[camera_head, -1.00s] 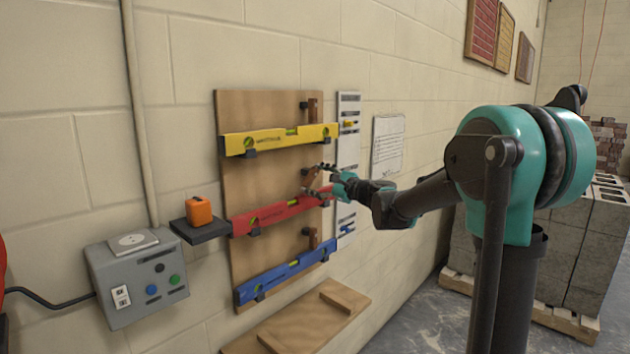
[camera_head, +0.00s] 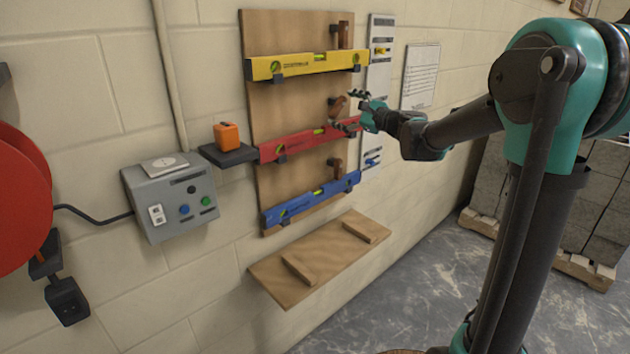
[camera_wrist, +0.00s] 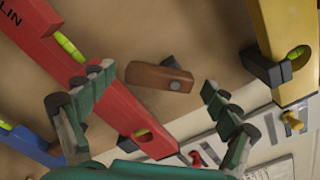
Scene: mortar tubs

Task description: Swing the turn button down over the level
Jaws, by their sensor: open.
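The red level (camera_head: 290,144) lies in holders on the wooden board, between the yellow and blue ones. Its wooden turn button (camera_head: 338,104) is above its right part, set at a slant and apart from the level. In the wrist view this button (camera_wrist: 150,76) lies between my spread fingers, with a gap on both sides. The red level (camera_wrist: 60,60) passes behind the left finger in that view. My gripper (camera_head: 350,110) is open and empty in front of the board. It also shows in the wrist view (camera_wrist: 157,82).
The yellow level (camera_head: 300,65) is above and the blue level (camera_head: 310,198) below, each with its own wooden button. A white strip (camera_head: 376,90) with small coloured knobs stands to the right. A grey control box (camera_head: 165,190) and an orange block (camera_head: 227,135) are at left.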

